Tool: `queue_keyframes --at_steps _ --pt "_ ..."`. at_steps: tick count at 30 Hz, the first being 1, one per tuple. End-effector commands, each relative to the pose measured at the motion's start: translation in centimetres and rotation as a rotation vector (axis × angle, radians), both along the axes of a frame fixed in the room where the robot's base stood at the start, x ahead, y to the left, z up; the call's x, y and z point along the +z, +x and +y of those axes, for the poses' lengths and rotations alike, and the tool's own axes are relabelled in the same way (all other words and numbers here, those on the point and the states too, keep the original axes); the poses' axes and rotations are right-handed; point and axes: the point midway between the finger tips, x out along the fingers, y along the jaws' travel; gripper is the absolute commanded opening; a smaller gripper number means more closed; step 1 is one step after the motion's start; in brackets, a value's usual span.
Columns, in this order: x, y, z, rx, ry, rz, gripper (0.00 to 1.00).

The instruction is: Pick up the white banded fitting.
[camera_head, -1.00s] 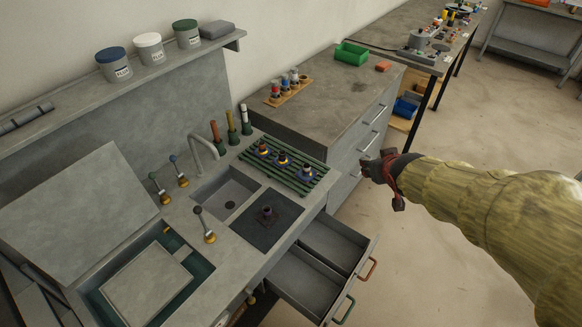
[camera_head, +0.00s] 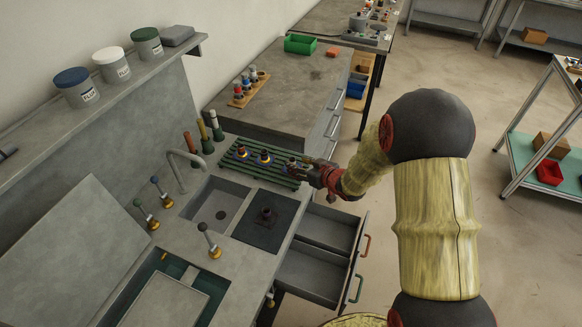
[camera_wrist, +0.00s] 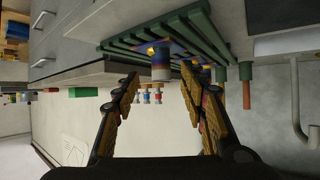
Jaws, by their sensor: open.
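My gripper (camera_head: 308,170) is open at the rack's right end, next to the right fitting. In the wrist view, which is upside down, a grey fitting (camera_wrist: 161,68) with blue and yellow parts shows beyond and between my open fingertips (camera_wrist: 166,75). Nothing is in my grip.
A wooden holder (camera_head: 240,101) with banded fittings, some partly white, stands on the cabinet behind. Upright handled tools (camera_head: 217,127) stand by the rack's left end. The faucet (camera_head: 185,155) and sink (camera_head: 215,205) are left; open drawers (camera_head: 310,277) jut out below my gripper.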

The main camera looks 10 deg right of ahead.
Motion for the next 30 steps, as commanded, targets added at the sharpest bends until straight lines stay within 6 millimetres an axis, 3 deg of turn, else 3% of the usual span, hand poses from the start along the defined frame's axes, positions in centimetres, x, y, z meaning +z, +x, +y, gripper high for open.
queue_keyframes --at_steps 9,17,30 --pt "-1.6 3.7 1.7 0.001 0.0 0.0 0.43" --pt "-1.5 4.1 1.8 0.0 -0.001 -0.001 0.43" --pt "-1.5 4.0 1.7 0.0 -0.001 0.0 0.18"
